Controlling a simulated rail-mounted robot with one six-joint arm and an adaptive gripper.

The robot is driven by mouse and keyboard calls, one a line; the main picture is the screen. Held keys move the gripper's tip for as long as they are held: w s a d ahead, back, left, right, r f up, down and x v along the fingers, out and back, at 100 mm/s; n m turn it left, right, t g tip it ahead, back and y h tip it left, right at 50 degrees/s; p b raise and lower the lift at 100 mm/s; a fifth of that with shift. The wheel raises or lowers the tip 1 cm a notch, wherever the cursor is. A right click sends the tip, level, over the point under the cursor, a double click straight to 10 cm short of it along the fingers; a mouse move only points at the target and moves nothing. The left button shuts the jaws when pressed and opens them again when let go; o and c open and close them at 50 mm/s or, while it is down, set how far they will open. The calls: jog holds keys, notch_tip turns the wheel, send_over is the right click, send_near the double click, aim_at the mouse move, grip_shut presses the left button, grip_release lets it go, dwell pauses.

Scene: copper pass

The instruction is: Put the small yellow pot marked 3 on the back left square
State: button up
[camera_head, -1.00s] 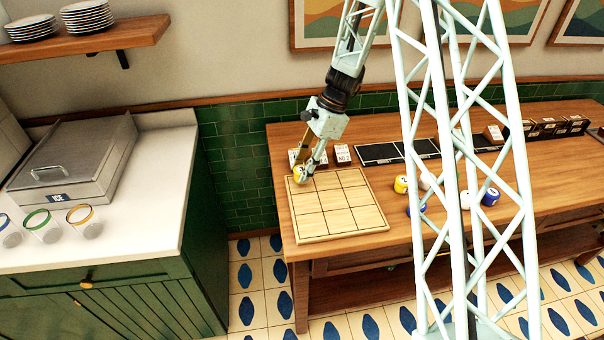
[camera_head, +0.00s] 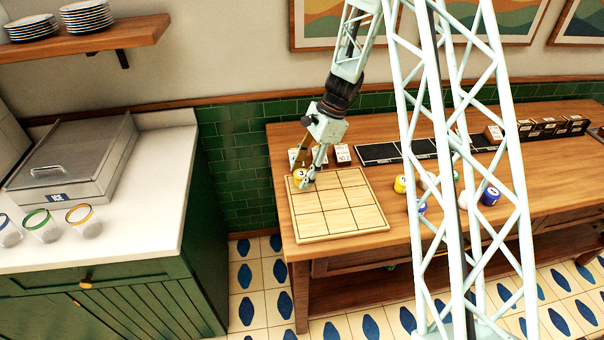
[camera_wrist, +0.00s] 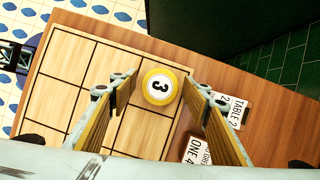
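The small yellow pot marked 3 (camera_head: 300,177) sits on the back left square of the wooden grid board (camera_head: 340,222). In the wrist view the pot (camera_wrist: 160,87) stands upright with its white top and the 3 showing, near the board's corner. My gripper (camera_head: 306,178) is around the pot. In the wrist view its two fingers (camera_wrist: 162,88) are spread, with a gap on each side of the pot. The other squares of the board look empty.
Small cards (camera_head: 342,154) stand just behind the board, close to my fingers; they show in the wrist view too (camera_wrist: 235,108). Another yellow pot (camera_head: 400,184) and blue pots (camera_head: 490,197) stand right of the board, partly behind my lattice column.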

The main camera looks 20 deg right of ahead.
jog(key=shift+r, duration=0.2)
jog(key=p+v, duration=0.1)
jog(key=v, duration=1)
jog(key=shift+d+r, duration=0.25)
jog(key=shift+r, duration=0.1)
jog(key=shift+r, duration=0.15)
dwell(0.5)
